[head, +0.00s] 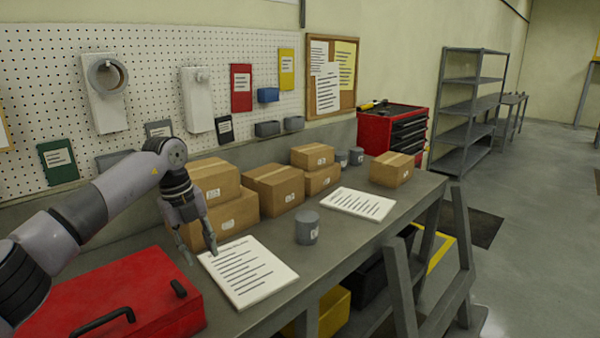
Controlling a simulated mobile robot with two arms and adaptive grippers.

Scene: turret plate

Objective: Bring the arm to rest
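My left arm comes in from the left, bent at the elbow, with my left gripper (200,252) pointing down over the grey workbench (340,248). Its two fingers are spread apart with nothing between them. The fingertips are at the left edge of a white printed sheet (246,270); I cannot tell whether they touch it. Cardboard boxes (232,217) stand just behind the gripper. My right gripper is not in the head view.
A red toolbox (130,290) lies beneath my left arm. A grey can (307,227), more boxes (274,188) and a second sheet (357,204) are on the bench. A pegboard (150,60) backs it. A red tool cabinet (392,130) and grey shelves (468,105) stand beyond. Open floor lies right.

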